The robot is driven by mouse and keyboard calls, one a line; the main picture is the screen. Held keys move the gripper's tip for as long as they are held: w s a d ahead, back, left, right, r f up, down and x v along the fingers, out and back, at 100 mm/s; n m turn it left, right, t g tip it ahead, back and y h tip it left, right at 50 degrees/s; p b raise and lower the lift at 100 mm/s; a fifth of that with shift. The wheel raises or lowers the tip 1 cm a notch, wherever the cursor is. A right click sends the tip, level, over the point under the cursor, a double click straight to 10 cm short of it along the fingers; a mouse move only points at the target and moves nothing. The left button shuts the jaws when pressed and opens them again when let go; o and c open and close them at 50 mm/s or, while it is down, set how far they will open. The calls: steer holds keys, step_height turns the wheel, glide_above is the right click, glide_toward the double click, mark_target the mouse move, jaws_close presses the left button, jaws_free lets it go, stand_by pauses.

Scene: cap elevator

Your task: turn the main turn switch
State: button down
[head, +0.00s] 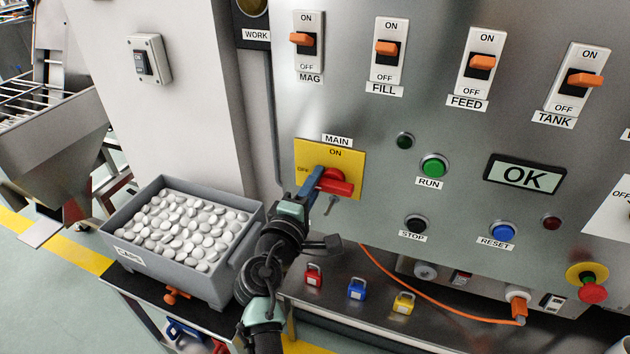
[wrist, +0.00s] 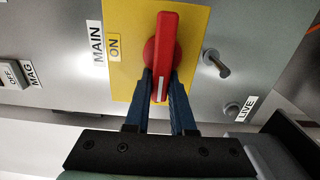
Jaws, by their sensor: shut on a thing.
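The main turn switch is a red handle (head: 340,188) on a yellow plate (head: 352,160) under the MAIN label. ON is printed at the plate's top, OFF at its left. In the wrist view the red handle (wrist: 166,45) has a white stripe on its lower end. The handle lies roughly level in the head view, with the striped end toward the OFF side. My gripper (head: 313,181) reaches it from the lower left. Its two blue fingers (wrist: 161,88) are shut on the striped end, one on each side. The fingers hide part of the plate.
Orange toggle switches, such as MAG (head: 302,39), line the panel above. A metal pin (head: 331,206) sticks out just below the plate. A grey bin of white caps (head: 112,225) stands left of my arm. Coloured padlocks, including a red one (head: 313,277), sit on the ledge below.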

steer(key=shift+d+f, duration=0.2)
steer(key=shift+f, duration=0.1)
steer(key=c, duration=1)
jaws_free()
steer(key=shift+o, duration=1.2)
steer(key=shift+r, duration=0.2)
steer(key=shift+s+a, duration=0.1)
steer(key=shift+s+a, duration=0.15)
steer(key=shift+s, duration=0.1)
steer(key=b+v, duration=0.1)
steer(key=v, duration=1.1)
steer(key=shift+b, duration=0.3)
